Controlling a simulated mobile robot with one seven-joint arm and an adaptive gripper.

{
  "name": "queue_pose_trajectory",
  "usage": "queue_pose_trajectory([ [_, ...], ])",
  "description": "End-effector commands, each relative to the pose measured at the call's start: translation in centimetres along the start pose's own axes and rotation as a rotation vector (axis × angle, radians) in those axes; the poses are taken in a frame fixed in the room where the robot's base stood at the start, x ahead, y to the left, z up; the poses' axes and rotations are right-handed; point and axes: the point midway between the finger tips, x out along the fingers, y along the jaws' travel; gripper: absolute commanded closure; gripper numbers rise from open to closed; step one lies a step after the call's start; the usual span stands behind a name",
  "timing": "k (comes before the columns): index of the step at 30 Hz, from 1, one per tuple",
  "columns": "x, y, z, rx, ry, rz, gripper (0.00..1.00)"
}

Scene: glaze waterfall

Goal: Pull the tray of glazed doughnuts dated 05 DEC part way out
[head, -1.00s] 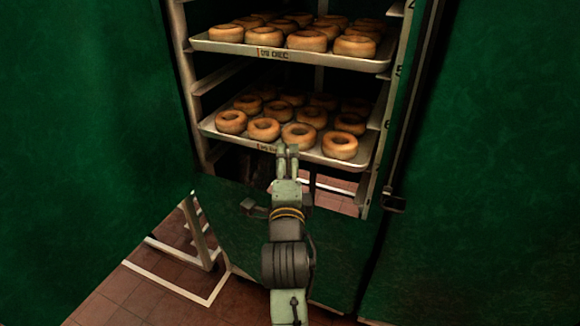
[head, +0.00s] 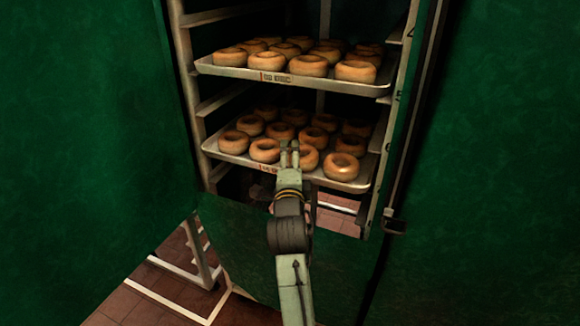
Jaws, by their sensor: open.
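Two trays of ring doughnuts sit on rack rails behind the cabinet's opening. The upper tray (head: 330,84) has a small date label (head: 275,77) on its front rim, too blurred to read surely. The lower tray (head: 226,156) has a label (head: 269,168) just left of my gripper, also unreadable and partly covered. Both hold several brown doughnuts (head: 356,70). My gripper (head: 290,147) is open and empty. Its fingertips overlap the lower tray's front doughnuts in the picture and stand below the upper tray. I cannot tell whether they touch anything.
Green panels stand left (head: 80,130) and right (head: 490,150), with a latch (head: 394,226) at the right edge. A lower green panel (head: 245,245) closes the base. A white metal frame (head: 170,282) stands on the tiled floor, lower left.

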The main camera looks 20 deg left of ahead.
Motion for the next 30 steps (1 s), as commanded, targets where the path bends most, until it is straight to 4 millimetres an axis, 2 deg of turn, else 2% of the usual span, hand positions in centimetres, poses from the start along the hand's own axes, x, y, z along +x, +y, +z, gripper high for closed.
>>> queue_pose_trajectory([
  [8,0.09,0.01,-0.01,0.000,0.000,0.000,0.37],
  [30,0.07,0.05,0.00,0.000,0.000,0.001,0.85],
])
